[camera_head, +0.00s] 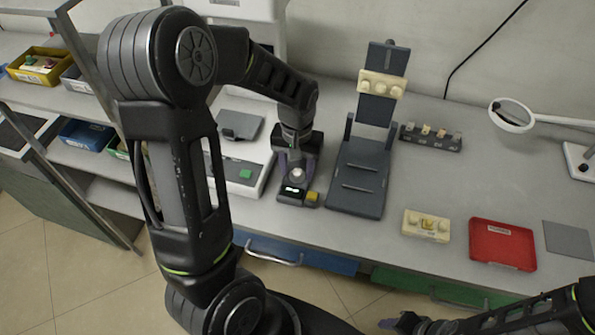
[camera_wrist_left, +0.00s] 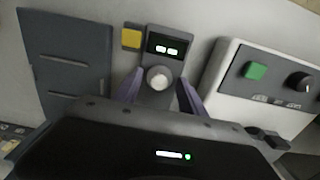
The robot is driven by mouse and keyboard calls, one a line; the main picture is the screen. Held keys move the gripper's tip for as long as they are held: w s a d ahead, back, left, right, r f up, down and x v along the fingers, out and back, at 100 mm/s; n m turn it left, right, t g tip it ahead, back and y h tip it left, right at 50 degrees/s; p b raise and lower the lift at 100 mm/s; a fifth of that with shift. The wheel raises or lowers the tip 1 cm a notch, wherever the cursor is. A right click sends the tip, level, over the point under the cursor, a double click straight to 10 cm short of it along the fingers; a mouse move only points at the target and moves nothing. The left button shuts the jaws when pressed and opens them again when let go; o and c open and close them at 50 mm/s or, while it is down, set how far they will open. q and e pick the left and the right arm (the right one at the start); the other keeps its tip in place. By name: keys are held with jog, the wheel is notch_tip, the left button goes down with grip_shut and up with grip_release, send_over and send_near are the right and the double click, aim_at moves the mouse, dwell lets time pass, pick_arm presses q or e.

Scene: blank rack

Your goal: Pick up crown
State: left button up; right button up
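My left gripper (camera_head: 296,174) points down over a small dark device (camera_head: 290,198) with a lit display and a yellow button. In the left wrist view its two purple fingers (camera_wrist_left: 159,90) are apart, either side of a small whitish round piece (camera_wrist_left: 158,78) on that device; I cannot tell if this is the crown or a knob. Gaps seem to show beside it. A cream block (camera_head: 427,225) with a yellowish tooth-like piece sits on the counter at right. My right gripper (camera_head: 395,322) is low at the bottom right, its fingers too small to judge.
A dark stand (camera_head: 358,180) holds a cream strip (camera_head: 381,84) of rounded pieces. Behind it is a dark rack (camera_head: 430,138) with several small blanks. A red tray (camera_head: 502,244), grey mat (camera_head: 569,241) and magnifier lamp (camera_head: 511,114) are at right. A white machine (camera_head: 245,174) stands close left of the gripper.

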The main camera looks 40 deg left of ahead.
aim_at(297, 172)
pick_arm(q)
grip_shut()
dwell(0.6)
notch_tip(297, 172, up, 10)
jog(key=shift+b, duration=0.4)
dwell(0.5)
